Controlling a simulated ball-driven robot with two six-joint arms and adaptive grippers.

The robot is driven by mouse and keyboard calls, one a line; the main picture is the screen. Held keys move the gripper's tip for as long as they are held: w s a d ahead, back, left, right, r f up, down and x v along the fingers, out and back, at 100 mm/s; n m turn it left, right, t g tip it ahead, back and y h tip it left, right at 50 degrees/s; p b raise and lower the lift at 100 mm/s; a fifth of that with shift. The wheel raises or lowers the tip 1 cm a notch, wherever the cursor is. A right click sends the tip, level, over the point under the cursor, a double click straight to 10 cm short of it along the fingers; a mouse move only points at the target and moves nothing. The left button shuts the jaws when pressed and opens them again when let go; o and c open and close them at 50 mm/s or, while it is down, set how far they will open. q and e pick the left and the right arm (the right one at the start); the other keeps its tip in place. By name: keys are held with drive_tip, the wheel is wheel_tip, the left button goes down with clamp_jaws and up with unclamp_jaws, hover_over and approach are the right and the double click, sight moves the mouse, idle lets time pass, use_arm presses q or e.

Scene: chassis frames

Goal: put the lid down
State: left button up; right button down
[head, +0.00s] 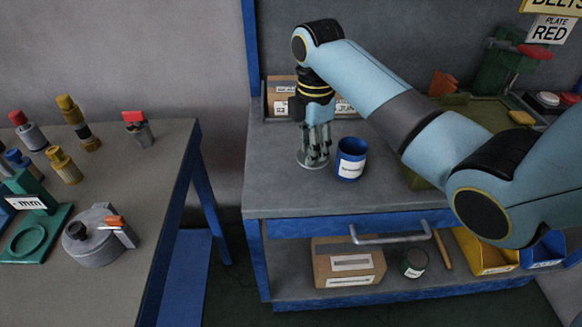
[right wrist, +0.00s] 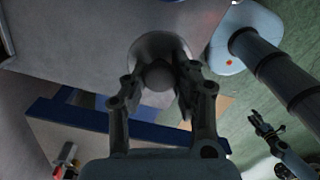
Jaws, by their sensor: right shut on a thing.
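The lid is a flat grey disc with a round knob. In the head view its rim (head: 303,160) shows on the workbench side, below my right gripper (head: 314,158). In the right wrist view the lid (right wrist: 150,43) sits between the fingers of my right gripper (right wrist: 158,82), which are shut on its knob. The gripper points straight down, and I cannot tell whether the lid touches the bench top. A blue cup (head: 351,160) with a white label stands just right of the lid, upright. My left gripper (right wrist: 268,135) seems to show small at the right wrist view's lower right, its jaws unclear.
The grey bench top (head: 275,187) is clear in front and left of the lid. A cardboard box (head: 282,92) stands behind the gripper. A shelf below holds another box (head: 347,265) and a dark can (head: 413,262). A second table (head: 125,215) at left holds several fittings.

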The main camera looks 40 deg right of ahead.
drive_tip(key=w+a+f, duration=0.2)
drive_tip(key=w, duration=0.1)
drive_tip(key=shift+a+f, duration=0.2)
wheel_tip(320, 180, down, 4)
drive_tip(key=shift+a+r, duration=0.1)
use_arm(q)
drive_tip(key=shift+w+a, duration=0.3)
drive_tip(key=shift+a, duration=0.1)
use_arm(e)
drive_tip(key=shift+f, duration=0.2)
drive_tip(key=c, duration=1.1)
unclamp_jaws()
drive_tip(key=shift+f, duration=0.1)
drive_tip(key=shift+o, duration=0.2)
